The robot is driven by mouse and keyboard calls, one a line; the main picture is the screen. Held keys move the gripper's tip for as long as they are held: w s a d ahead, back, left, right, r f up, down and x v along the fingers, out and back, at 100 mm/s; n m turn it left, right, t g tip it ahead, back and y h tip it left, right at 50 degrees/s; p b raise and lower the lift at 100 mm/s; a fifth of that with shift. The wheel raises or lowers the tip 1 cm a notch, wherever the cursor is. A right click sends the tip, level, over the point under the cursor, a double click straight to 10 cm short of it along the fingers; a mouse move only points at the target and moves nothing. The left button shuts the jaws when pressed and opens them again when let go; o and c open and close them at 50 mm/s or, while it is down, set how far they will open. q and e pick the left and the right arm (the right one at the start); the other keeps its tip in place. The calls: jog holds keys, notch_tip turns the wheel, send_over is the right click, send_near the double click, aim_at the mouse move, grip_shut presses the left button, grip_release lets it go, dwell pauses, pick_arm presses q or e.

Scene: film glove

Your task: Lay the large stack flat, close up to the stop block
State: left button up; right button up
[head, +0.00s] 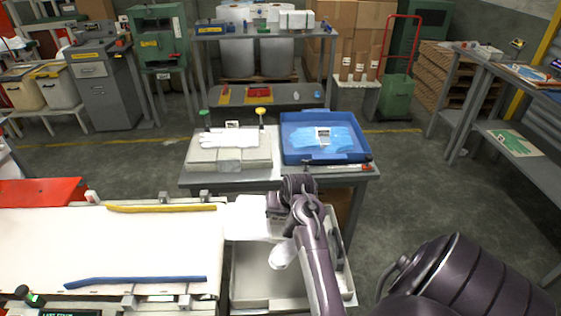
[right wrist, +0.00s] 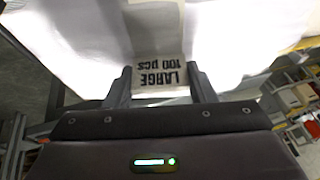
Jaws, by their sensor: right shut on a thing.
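My right gripper (head: 274,204) is shut on a white glove stack (head: 248,217) at the right end of the white film bed (head: 150,240). A white flap of it (head: 284,253) hangs over the grey bin. In the right wrist view the fingers (right wrist: 160,88) stand either side of a paper band (right wrist: 160,76) reading "LARGE 100 pcs", with white stack (right wrist: 210,30) around it. I cannot tell whether the stack touches the bed. A yellow rail (head: 162,208) and a blue rail (head: 135,281) lie along the bed. I cannot make out which part is the stop block. My left gripper is not in view.
The grey bin (head: 262,290) stands below my right arm. Behind, a table bears another white glove stack (head: 230,138) on a pale block and a blue tray (head: 288,148) with blue gloves. A red panel (head: 38,192) is at far left. The bed between the rails looks clear.

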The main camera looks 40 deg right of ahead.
notch_tip(320, 180, up, 6)
jog(key=shift+r, duration=0.1)
jog(key=shift+d+r, duration=0.1)
jog(key=shift+r, duration=0.1)
jog(key=shift+s+d+b, duration=0.1)
jog(key=shift+d+b, duration=0.2)
jog(key=shift+b, duration=0.15)
jog(key=d+f, duration=0.1)
jog(key=s+d+f+g+h+b, duration=0.1)
jog(key=shift+s+d+f+n+h, duration=0.15)
jog(key=shift+d+n+h, duration=0.15)
jog(key=shift+d, duration=0.05)
jog(key=shift+f, duration=9.7)
jog(key=o, duration=1)
jog(key=shift+f, duration=0.15)
